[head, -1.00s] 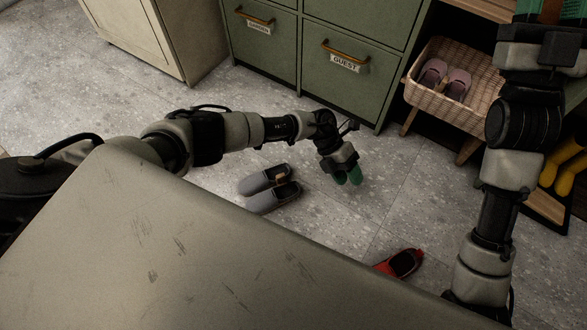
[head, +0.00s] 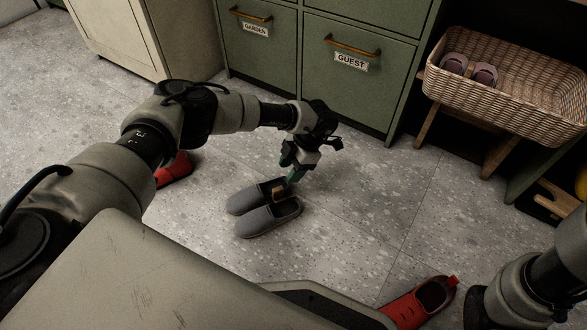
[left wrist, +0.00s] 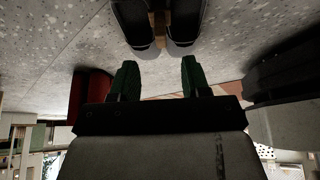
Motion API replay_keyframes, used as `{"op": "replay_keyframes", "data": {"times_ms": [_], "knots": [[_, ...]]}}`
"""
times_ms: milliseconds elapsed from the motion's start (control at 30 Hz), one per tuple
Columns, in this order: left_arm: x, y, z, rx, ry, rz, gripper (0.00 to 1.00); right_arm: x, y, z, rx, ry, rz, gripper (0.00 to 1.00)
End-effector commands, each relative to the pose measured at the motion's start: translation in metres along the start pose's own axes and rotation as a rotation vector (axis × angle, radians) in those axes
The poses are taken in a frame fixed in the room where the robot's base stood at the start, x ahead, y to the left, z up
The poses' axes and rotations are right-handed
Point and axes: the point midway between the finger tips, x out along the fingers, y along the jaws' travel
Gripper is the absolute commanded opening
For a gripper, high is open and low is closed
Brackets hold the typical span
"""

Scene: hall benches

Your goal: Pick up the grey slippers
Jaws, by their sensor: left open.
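The grey slippers (head: 268,220) lie side by side on the speckled floor in the head view, with a small tan piece (head: 279,193) between them. In the left wrist view the slippers (left wrist: 133,22) show at the top edge, partly cut off, with the tan piece between them. My left gripper (head: 291,174) is just above and beyond the slippers' right end. Its two green fingers (left wrist: 157,78) are apart with nothing between them. My right arm shows at the lower right, but its gripper is outside the frame.
A red shoe (head: 425,300) lies at the bottom right, and another (head: 174,170) is partly hidden behind my left arm. Green drawers (head: 360,75) stand behind. A wicker basket (head: 510,105) with mauve slippers (head: 470,69) sits on the right. Floor right of the grey slippers is clear.

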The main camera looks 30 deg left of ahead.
Motion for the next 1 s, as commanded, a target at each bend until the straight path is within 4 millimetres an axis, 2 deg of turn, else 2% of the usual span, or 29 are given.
{"op": "replay_keyframes", "data": {"times_ms": [33,367,500,733,1000], "knots": [[0.011,0.000,0.001,0.000,0.001,-0.001,0.47,-0.006,-0.001,-0.002,0.000,-0.001,0.000,0.43],[0.061,-0.001,0.002,0.000,0.000,-0.003,0.47,-0.032,-0.006,-0.010,0.000,-0.003,0.000,0.43],[0.077,-0.001,0.001,0.000,0.000,-0.003,0.47,-0.033,-0.007,-0.010,0.000,-0.003,0.000,0.43],[0.094,-0.001,0.001,0.000,-0.001,-0.004,0.47,-0.035,-0.007,-0.012,0.000,-0.003,0.000,0.43],[0.097,-0.001,0.001,0.000,-0.002,-0.003,0.47,-0.035,-0.007,-0.012,0.000,-0.003,0.000,0.43]]}}
